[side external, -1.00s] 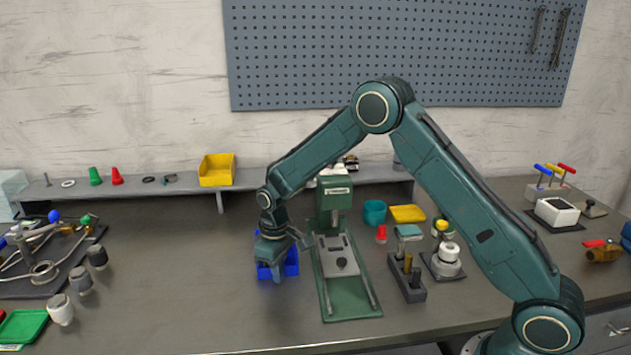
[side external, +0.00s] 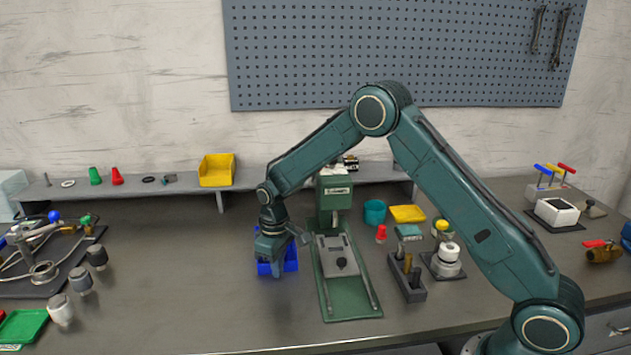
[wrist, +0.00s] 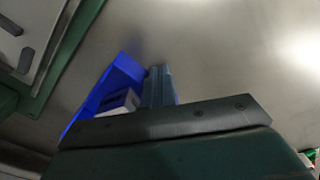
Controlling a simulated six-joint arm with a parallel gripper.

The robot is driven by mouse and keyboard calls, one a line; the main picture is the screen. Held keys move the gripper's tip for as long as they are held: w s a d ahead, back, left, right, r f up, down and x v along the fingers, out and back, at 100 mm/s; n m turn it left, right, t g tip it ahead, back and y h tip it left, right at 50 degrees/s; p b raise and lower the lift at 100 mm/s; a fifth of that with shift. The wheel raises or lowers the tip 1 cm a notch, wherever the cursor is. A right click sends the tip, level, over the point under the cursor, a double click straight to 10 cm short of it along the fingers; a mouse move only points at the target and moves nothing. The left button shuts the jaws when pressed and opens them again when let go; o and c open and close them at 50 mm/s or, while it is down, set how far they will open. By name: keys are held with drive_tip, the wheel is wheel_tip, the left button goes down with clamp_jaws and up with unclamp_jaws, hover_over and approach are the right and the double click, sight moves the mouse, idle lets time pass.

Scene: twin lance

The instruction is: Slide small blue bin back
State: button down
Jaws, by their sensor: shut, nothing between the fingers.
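The small blue bin (side external: 291,259) sits on the bench just left of the green press fixture in the side view. It also shows in the wrist view (wrist: 118,78), with a pale item inside it. My gripper (side external: 275,272) points down at the bin and hides part of it. In the wrist view my gripper's fingers (wrist: 158,80) are together with nothing between them, beside or over the bin's right part. I cannot tell whether they touch the bin.
The green press fixture (side external: 349,298) stands close on the bin's right. A raised shelf along the back holds a yellow bin (side external: 216,170). Grey cylinders (side external: 80,280) stand to the left. The bench between them and the blue bin is clear.

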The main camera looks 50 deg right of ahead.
drive_tip(key=shift+w+d, duration=0.55)
drive_tip(key=shift+w+d, duration=0.15)
drive_tip(key=shift+w, duration=0.05)
idle(0.3)
drive_tip(key=shift+w+d, duration=0.55)
drive_tip(key=shift+w+d, duration=0.1)
drive_tip(key=shift+w, duration=0.05)
idle(0.4)
drive_tip(key=shift+w+d, duration=0.55)
drive_tip(key=shift+w, duration=0.05)
drive_tip(key=shift+w+d, duration=0.15)
idle(0.4)
drive_tip(key=shift+w+d, duration=0.5)
drive_tip(key=shift+w, duration=0.1)
drive_tip(key=shift+w+d, duration=0.2)
idle(0.3)
drive_tip(key=shift+w+d, duration=0.5)
